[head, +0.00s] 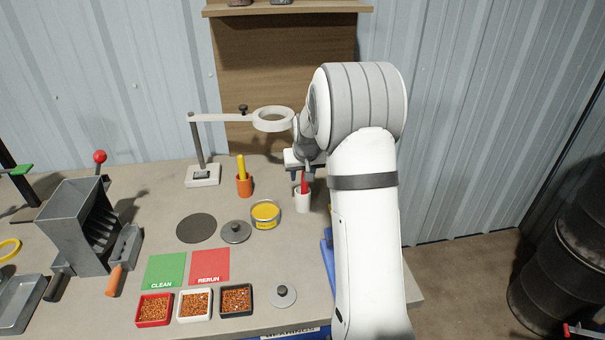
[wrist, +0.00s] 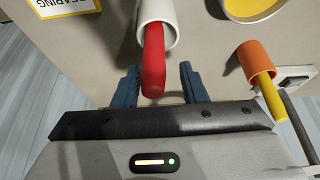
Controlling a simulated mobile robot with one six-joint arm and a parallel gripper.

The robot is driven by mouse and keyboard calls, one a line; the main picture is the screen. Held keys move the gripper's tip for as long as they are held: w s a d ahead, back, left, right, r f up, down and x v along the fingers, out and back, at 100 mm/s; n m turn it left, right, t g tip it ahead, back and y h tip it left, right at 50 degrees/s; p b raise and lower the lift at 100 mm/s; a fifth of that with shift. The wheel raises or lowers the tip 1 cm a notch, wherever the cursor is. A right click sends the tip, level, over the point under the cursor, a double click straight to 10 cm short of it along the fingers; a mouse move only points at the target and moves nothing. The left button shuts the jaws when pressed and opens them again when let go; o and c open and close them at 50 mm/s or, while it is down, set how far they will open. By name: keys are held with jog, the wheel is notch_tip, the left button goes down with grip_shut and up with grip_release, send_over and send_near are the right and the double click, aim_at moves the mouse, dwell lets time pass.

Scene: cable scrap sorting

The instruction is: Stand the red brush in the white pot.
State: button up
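The red brush (head: 304,185) stands in the white pot (head: 302,204) on the bench, its lower end inside the pot. In the wrist view the red brush (wrist: 153,65) comes out of the mouth of the white pot (wrist: 156,12). My gripper (wrist: 158,84) is open, with one blue finger on each side of the brush and a visible gap on both sides. In the head view my gripper (head: 303,173) is at the top of the brush, partly hidden by my arm. The brush's lower end is hidden in the pot.
An orange pot (head: 244,186) with a yellow-handled tool stands left of the white pot. A yellow tin (head: 265,215) and a grey lid (head: 235,232) lie nearer. A ring lamp stand (head: 202,175) is behind. A blue object (head: 327,255) lies beside my arm.

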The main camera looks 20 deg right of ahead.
jog(key=shift+o, duration=0.3)
jog(key=b+v, duration=0.1)
jog(key=v, duration=0.6)
jog(key=shift+r, duration=0.4)
jog(key=shift+s, duration=0.15)
jog(key=s+a+r+n, duration=0.1)
jog(key=s+a+r, duration=0.1)
jog(key=s+a, duration=0.35)
jog(key=s+a+r, duration=0.2)
jog(key=s+a, duration=0.1)
jog(key=s, duration=0.6)
jog(key=s+a+f, duration=0.1)
jog(key=s+a, duration=0.1)
jog(key=s, duration=0.7)
jog(key=s+a+f+n+g, duration=0.1)
jog(key=s+a, duration=0.1)
jog(key=s, duration=0.7)
jog(key=shift+s+g+y, duration=0.25)
jog(key=shift+g+y, duration=0.05)
jog(key=shift+y, duration=0.1)
jog(key=shift+a, duration=0.1)
jog(key=shift+c, duration=0.8)
jog(key=shift+s, duration=0.1)
